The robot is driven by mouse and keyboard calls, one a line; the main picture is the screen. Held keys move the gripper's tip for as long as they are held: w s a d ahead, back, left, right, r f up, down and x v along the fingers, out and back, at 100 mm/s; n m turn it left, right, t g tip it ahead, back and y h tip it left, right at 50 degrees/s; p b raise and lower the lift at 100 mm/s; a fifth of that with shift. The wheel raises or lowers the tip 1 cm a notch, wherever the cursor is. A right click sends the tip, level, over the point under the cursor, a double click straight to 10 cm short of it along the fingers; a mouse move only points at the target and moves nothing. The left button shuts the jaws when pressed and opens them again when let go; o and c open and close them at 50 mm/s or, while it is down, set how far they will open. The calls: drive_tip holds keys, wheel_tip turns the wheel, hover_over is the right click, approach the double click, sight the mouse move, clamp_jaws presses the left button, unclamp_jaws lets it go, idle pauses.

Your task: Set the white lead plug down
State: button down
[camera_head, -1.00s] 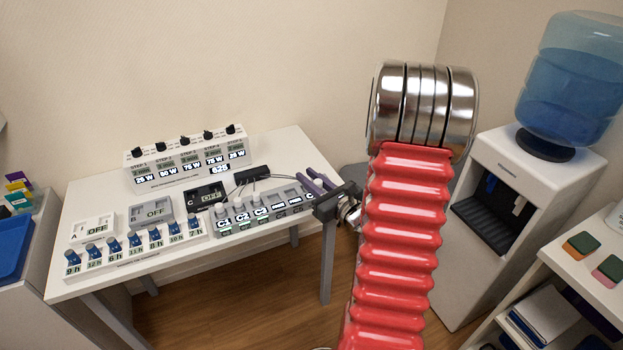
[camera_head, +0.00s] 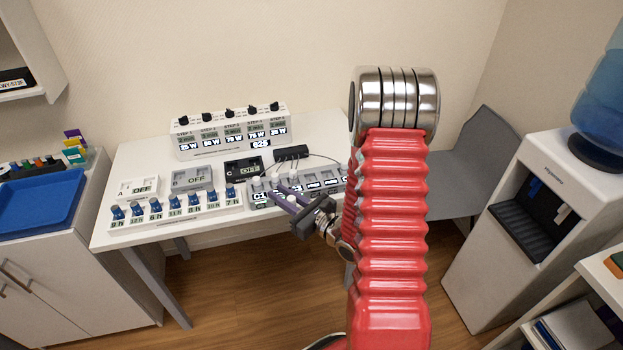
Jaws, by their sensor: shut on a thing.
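My gripper (camera_head: 268,189) reaches left past my red arm, its two long purple fingers over the front of the grey socket strip (camera_head: 318,184). It is shut on a small pale piece, which I take to be the white lead plug; the fingers and the small size hide its exact outline. Pale plugs also show at the labelled sockets near the strip's left end. Thin leads run to the strip from a black box (camera_head: 291,153) behind it. My arm hides the strip's right end. I cannot tell whether the held plug touches the strip.
The white table (camera_head: 140,237) also holds a step panel (camera_head: 232,131), timer boxes A, B and C, and a row of blue-knobbed timers (camera_head: 172,208). A blue tray (camera_head: 40,205) is on the left cabinet. A grey chair (camera_head: 470,165) and water dispenser (camera_head: 540,215) stand right.

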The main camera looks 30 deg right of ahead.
drive_tip(key=a+f+n+g+y, duration=0.1)
drive_tip(key=a+f+n+y, duration=0.1)
drive_tip(key=a, duration=1)
wheel_tip(320, 180, down, 3)
drive_tip(key=shift+a+r+n+g+y, duration=0.15)
drive_tip(key=shift+n+g+y, duration=0.15)
drive_tip(key=shift+y, duration=0.5)
